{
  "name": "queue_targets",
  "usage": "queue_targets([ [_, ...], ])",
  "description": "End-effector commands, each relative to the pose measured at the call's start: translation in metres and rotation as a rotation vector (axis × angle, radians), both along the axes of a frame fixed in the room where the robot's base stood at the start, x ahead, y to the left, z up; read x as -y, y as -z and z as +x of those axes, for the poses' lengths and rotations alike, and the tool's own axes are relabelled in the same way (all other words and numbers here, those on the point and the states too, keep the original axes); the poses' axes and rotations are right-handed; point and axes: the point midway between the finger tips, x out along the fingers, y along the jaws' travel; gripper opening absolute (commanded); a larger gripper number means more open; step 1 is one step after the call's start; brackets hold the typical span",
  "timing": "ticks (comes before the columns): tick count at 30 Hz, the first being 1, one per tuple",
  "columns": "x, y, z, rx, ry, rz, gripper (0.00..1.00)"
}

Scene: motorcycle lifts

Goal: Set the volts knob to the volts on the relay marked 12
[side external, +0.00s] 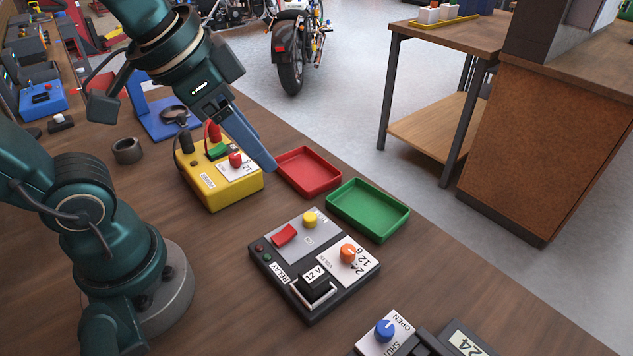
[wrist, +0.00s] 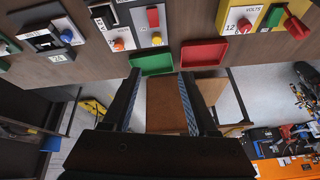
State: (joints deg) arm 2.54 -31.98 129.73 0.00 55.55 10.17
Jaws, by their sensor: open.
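A dark box (side external: 268,277) holds an orange knob (side external: 348,252) on a white VOLTS plate marked 24, 12 and 6. I cannot tell which mark the orange knob points to. A black relay (side external: 313,289) labelled 12 V sits in the same box. A yellow box (side external: 226,193) marked POWER carries a red knob (side external: 236,159); in the wrist view its plate (wrist: 240,16) also reads VOLTS, with a 12. My gripper (wrist: 158,92) is open and empty. In the side view it hangs over the table near the yellow box, apart from both knobs.
The dark box also has a yellow knob (side external: 310,218) and a red switch (side external: 284,234). A red tray (side external: 322,189) and a green tray (side external: 377,229) lie along the table edge. A blue knob (side external: 384,330) is near the front. Bare table lies left of the dark box.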

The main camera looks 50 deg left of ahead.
Motion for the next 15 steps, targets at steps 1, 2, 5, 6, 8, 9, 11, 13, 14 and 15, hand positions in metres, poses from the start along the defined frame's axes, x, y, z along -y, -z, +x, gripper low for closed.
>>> queue_targets([
  [1, 0.005, -0.001, 0.009, -0.027, 0.044, 0.012, 0.59],
  [2, 0.008, -0.002, 0.014, -0.042, 0.071, 0.020, 0.59],
  [5, 0.019, 0.000, 0.032, -0.093, 0.162, 0.045, 0.59],
  [6, 0.025, 0.002, 0.039, -0.117, 0.198, 0.054, 0.59],
  [8, 0.033, 0.008, 0.049, -0.150, 0.253, 0.068, 0.59],
  [9, 0.039, 0.012, 0.055, -0.174, 0.288, 0.077, 0.59],
  [11, 0.049, 0.021, 0.064, -0.211, 0.338, 0.089, 0.59],
  [13, 0.061, 0.033, 0.073, -0.253, 0.394, 0.103, 0.59],
  [14, 0.066, 0.039, 0.075, -0.272, 0.417, 0.109, 0.59],
  [15, 0.072, 0.047, 0.079, -0.297, 0.443, 0.116, 0.59],
])
